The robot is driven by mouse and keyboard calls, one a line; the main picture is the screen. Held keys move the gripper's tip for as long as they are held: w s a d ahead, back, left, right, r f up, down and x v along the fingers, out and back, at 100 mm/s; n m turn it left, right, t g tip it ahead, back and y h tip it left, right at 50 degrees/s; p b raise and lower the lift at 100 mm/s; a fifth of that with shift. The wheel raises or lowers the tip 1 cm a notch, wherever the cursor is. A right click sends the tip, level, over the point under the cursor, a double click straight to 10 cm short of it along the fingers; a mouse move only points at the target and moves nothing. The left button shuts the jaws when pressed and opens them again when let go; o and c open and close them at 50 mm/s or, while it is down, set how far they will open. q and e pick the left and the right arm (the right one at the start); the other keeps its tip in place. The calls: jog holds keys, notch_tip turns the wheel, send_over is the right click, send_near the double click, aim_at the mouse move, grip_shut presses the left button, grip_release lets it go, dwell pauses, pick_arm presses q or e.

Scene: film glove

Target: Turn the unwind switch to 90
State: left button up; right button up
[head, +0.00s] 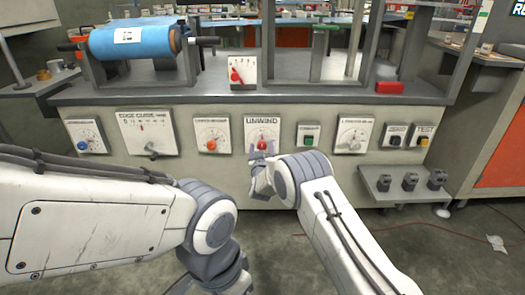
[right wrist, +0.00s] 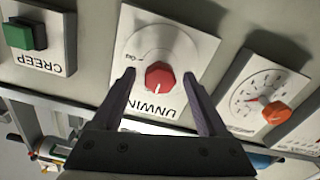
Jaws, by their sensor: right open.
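The unwind switch is a red knob (right wrist: 159,77) on a white plate (right wrist: 196,45) marked UNWIND. In the head view the plate (head: 262,126) is in the middle of the front panel, with the knob (head: 262,144) partly behind my gripper. My right gripper (right wrist: 158,74) is open, one finger on each side of the knob with a visible gap to each. It also shows in the head view (head: 262,158). A small mark like 90 (right wrist: 131,57) sits left of the knob in the upside-down wrist view. The exact knob angle is hard to read. My left gripper is out of view.
An orange knob (head: 211,145) sits left of the unwind plate and a green CREEP button (head: 309,139) right of it. A lever panel marked EDGE GUIDE (head: 133,124) is further left. A shelf with black blocks (head: 399,170) juts out at right. A blue roll (head: 130,40) lies above.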

jog(key=shift+w, duration=0.5)
jog(key=shift+d, duration=0.1)
grip_shut()
